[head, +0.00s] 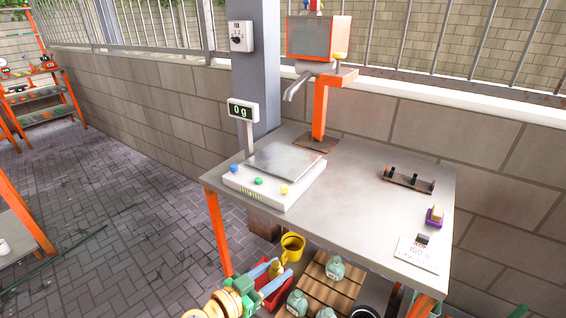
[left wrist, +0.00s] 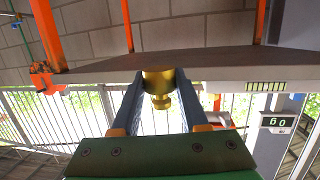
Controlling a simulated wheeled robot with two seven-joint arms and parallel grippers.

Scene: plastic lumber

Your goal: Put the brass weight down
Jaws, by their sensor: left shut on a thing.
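The brass weight (left wrist: 158,82) is a gold cylinder with a small knob. My left gripper (left wrist: 158,95) is shut on it, with one finger on each side. The weight is apart from the scale.
The grey table (head: 350,210) carries an orange dispenser (head: 319,38), a pegged rack (head: 408,179), a purple holder (head: 434,218) and a white card (head: 416,255). The table's middle is clear.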

